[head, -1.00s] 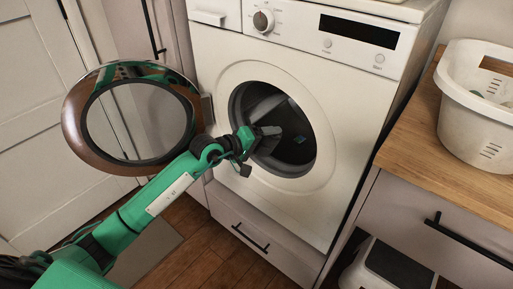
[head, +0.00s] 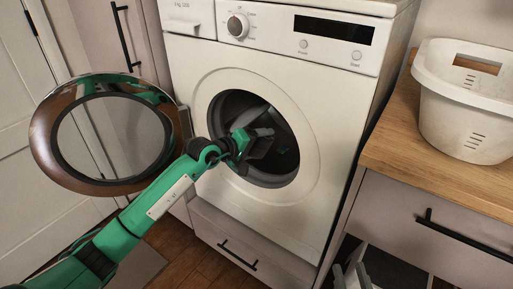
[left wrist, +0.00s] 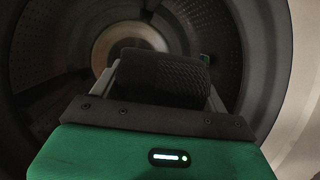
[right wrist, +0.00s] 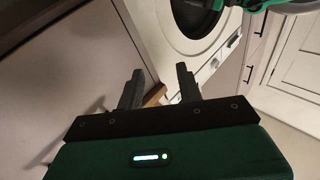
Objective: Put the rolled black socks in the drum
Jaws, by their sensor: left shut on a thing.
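The rolled black socks (left wrist: 170,75) are a dark, ribbed roll between the fingers of my left gripper (left wrist: 165,88) in the left wrist view. In the head view my left gripper (head: 262,145) is shut at the washer's round opening; the socks are hard to tell from the dark fingers there. The drum (head: 279,160) is dark inside, and its perforated wall (left wrist: 60,55) surrounds the held socks in the left wrist view. My right gripper (right wrist: 160,88) is open and empty in the right wrist view, outside the washer.
The washer door (head: 45,150) is swung open to the left. The opening's pale rim (head: 312,150) lies close around my left gripper. A white basket (head: 465,115) stands on the wooden counter (head: 425,168) at the right, above a drawer with a black handle (head: 465,238).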

